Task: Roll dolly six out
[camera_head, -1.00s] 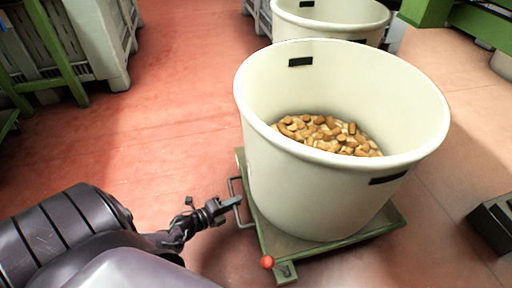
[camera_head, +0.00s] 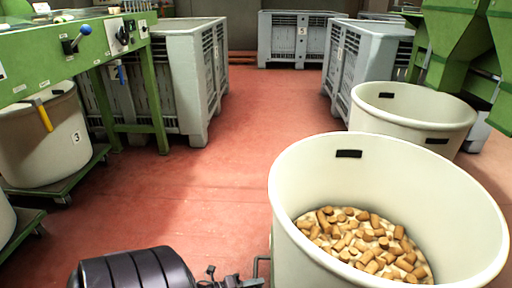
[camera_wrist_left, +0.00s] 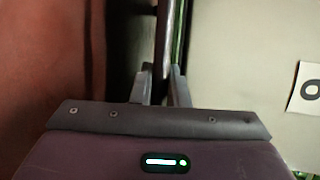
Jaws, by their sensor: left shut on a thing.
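A pale round tub (camera_head: 300,240) with many cork stoppers (camera_head: 365,245) in it stands at the lower right of the head view. The dolly under it is out of that view except for its grey handle (camera_head: 262,264). My left gripper (camera_head: 240,281) is at this handle, at the bottom edge. In the left wrist view, my left gripper's fingers (camera_wrist_left: 159,88) are shut on the upright handle bar (camera_wrist_left: 162,45). The pale tub wall (camera_wrist_left: 235,60) is just right of it, with a cut-off number label (camera_wrist_left: 311,88). My right gripper is not in view.
Another pale tub (camera_head: 380,112) stands close behind. Grey crates (camera_head: 187,80) line the left, with more crates (camera_head: 345,60) on the right and at the back. A green machine frame and tub 3 (camera_head: 45,145) are at left. The red floor (camera_head: 255,120) between is clear.

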